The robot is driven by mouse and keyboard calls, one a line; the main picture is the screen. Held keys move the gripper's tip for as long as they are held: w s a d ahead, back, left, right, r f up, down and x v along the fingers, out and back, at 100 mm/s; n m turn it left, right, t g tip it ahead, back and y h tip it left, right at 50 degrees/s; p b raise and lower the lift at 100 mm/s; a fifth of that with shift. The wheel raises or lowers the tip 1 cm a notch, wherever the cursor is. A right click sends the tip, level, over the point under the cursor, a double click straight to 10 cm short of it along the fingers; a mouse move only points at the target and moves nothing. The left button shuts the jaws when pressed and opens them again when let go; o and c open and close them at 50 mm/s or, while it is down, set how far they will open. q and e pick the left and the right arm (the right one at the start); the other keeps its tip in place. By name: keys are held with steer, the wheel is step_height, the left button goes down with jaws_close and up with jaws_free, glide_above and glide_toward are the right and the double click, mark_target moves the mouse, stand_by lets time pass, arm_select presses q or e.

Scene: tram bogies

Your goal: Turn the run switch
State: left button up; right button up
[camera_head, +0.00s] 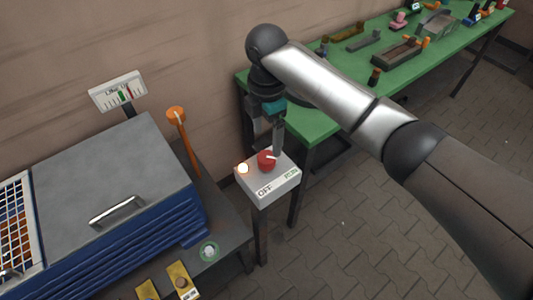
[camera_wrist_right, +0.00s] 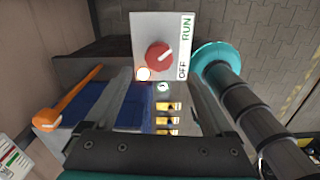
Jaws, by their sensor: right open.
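The run switch is a red round knob (camera_head: 266,160) with a white pointer mark, on top of a light grey box (camera_head: 268,182) on a post. The box carries the labels OFF and RUN, and a small lamp (camera_head: 243,168) glows beside the knob. In the right wrist view the knob (camera_wrist_right: 158,57) shows its white mark slanting toward the label side, between OFF and RUN. My right gripper (camera_head: 278,148) points down just above the knob, its fingers apart. Contact with the knob cannot be told. My left gripper is not in view.
A grey-lidded blue machine (camera_head: 100,185) with a handle stands at left, with an orange lever (camera_head: 184,138) and a gauge (camera_head: 118,91) behind. A green workbench (camera_head: 330,118) with several parts is behind at right. Open paved floor (camera_head: 345,225) lies right of the post.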

mark_target(266, 157)
step_height(266, 157, down, 8)
steer(key=shift+r+b, duration=0.2)
steer(key=shift+b, duration=0.35)
steer(key=shift+c, duration=0.3)
steer(key=c, duration=1.3)
steer(key=m+p, duration=0.1)
steer(key=p, duration=0.1)
steer(key=m+p, duration=0.1)
steer(key=m, duration=0.1)
steer(key=m+p, duration=0.1)
steer(key=p, duration=0.1)
steer(key=shift+r+p, duration=0.25)
steer(key=shift+p, duration=0.1)
steer(key=m+p, duration=0.2)
steer(key=m, duration=0.1)
steer(key=shift+a, duration=0.1)
steer(key=m+p, duration=0.2)
steer(key=m, duration=0.2)
steer(key=shift+f+m+p, duration=0.15)
steer(key=shift+m+p, duration=0.15)
steer(key=shift+p, duration=0.05)
steer(key=shift+m+p, duration=0.75)
steer(key=shift+m, duration=1.45)
